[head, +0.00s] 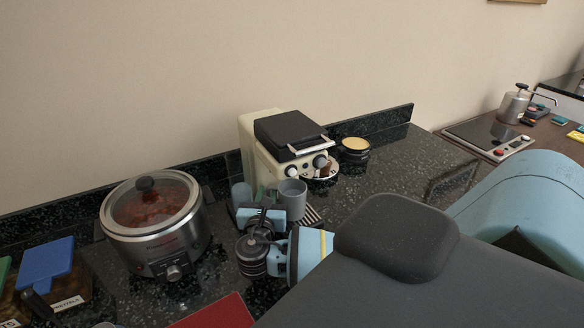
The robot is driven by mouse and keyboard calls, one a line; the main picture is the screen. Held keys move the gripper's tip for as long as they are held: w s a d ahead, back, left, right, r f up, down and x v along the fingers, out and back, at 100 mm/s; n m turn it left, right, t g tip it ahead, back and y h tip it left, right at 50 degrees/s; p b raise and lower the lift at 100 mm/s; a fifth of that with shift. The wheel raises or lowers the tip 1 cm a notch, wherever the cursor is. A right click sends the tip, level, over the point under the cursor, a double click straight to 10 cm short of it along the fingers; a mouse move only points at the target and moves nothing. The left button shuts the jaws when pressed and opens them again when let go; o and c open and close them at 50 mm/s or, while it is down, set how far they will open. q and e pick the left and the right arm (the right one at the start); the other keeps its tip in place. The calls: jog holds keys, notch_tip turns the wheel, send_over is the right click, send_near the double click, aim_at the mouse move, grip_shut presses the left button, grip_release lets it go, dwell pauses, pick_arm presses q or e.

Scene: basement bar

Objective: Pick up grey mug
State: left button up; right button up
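The grey mug (293,196) stands upright in front of a cream coffee machine (262,145), by its dark drip tray (312,217). My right gripper (262,208) is at the mug's near left side, with its blue and black parts overlapping the mug's lower left in the picture. I cannot tell whether the fingers touch the mug or how far apart they are, as the wrist hides part of them. My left gripper is not in view.
The dark counter (395,162) is clear at right.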

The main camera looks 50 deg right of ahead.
grip_shut()
jog(key=shift+r, duration=0.15)
dwell(0.4)
jog(key=shift+r, duration=1.25)
jog(key=s+a+r, duration=0.1)
jog(key=s+a, duration=0.1)
jog(key=s, duration=0.5)
jog(key=s+a+r, duration=0.1)
jog(key=s+a, duration=0.2)
jog(key=s, duration=0.5)
jog(key=shift+a, duration=0.35)
jog(key=shift+r, duration=0.1)
